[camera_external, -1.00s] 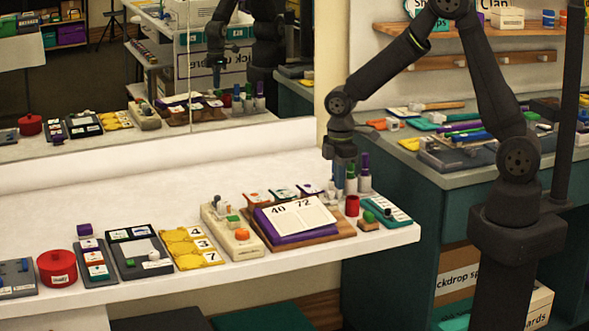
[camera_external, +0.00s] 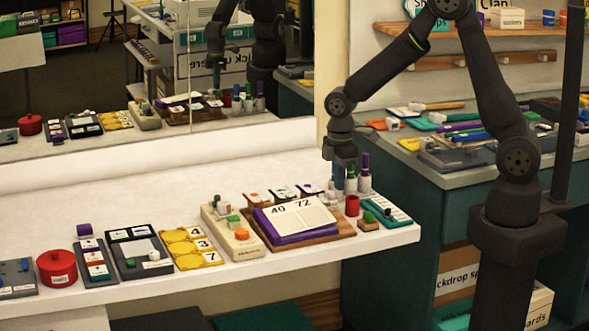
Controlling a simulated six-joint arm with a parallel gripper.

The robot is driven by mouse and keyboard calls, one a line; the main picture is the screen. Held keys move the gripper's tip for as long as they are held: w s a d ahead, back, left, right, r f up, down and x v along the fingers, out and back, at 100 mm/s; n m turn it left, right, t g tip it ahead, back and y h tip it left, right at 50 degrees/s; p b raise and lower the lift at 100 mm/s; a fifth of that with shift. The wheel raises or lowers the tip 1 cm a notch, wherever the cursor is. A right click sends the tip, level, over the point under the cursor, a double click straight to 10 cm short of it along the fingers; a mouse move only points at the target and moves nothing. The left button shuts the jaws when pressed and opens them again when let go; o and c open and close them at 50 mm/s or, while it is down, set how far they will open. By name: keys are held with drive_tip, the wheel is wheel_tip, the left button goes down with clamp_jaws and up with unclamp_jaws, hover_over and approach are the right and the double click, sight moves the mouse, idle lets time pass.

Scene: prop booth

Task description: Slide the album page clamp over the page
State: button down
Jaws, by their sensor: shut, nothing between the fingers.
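An open album with cream pages (camera_external: 306,219), marked 40 and 72, lies on a purple cover (camera_external: 287,237) on a wooden board (camera_external: 341,230) near the right end of the white counter. I cannot pick out the page clamp with certainty among the small parts around the album. My gripper (camera_external: 345,187) points down just behind the album's right side, near upright marker-like sticks (camera_external: 364,177). It is shut, with nothing seen in it. Its fingertips are small and partly blend with the sticks, so any contact there cannot be told.
A red cup (camera_external: 352,206) and a teal card tray (camera_external: 388,213) stand right of the album. A beige box with an orange button (camera_external: 241,237), yellow number tiles (camera_external: 187,240), a grey tray (camera_external: 130,267) and a red pot (camera_external: 57,268) line the left. The counter behind is clear, up to a mirror.

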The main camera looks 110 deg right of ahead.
sight(328, 198)
drive_tip(key=shift+f, duration=1.6)
drive_tip(key=shift+w, duration=0.8)
drive_tip(key=shift+r, duration=0.15)
drive_tip(key=shift+s+r, duration=0.2)
drive_tip(key=shift+r, duration=2.7)
drive_tip(key=shift+w+f, duration=0.2)
drive_tip(key=shift+f, duration=2.8)
